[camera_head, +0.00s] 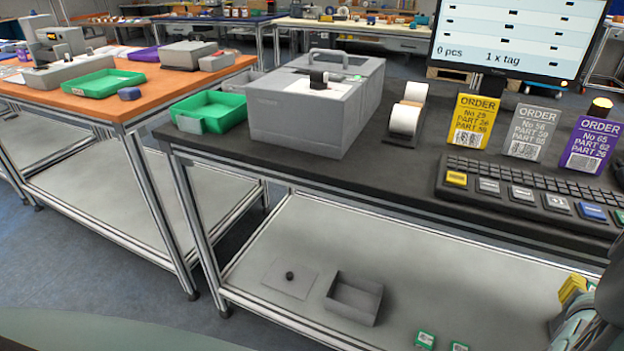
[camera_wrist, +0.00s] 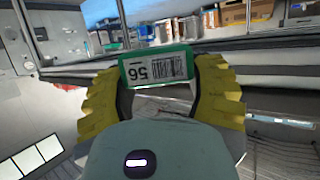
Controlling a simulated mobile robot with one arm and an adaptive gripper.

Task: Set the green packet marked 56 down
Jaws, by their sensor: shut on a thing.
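The green packet marked 56 (camera_wrist: 157,68) is held between the yellow fingers of my gripper (camera_wrist: 160,76) in the wrist view. Its white label with a barcode faces the camera and reads upside down. In the head view, my gripper (camera_head: 572,288) shows only in part at the lower right edge, in front of the table. I cannot make out the packet there.
Two green-and-white packets, one here (camera_head: 425,340), lie on the lower shelf (camera_head: 440,270) near an open grey box (camera_head: 354,298). Above, the dark tabletop (camera_head: 400,172) holds a grey machine (camera_head: 318,105), a green tray (camera_head: 212,110), order cards (camera_head: 533,132) and a keyboard (camera_head: 530,188).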

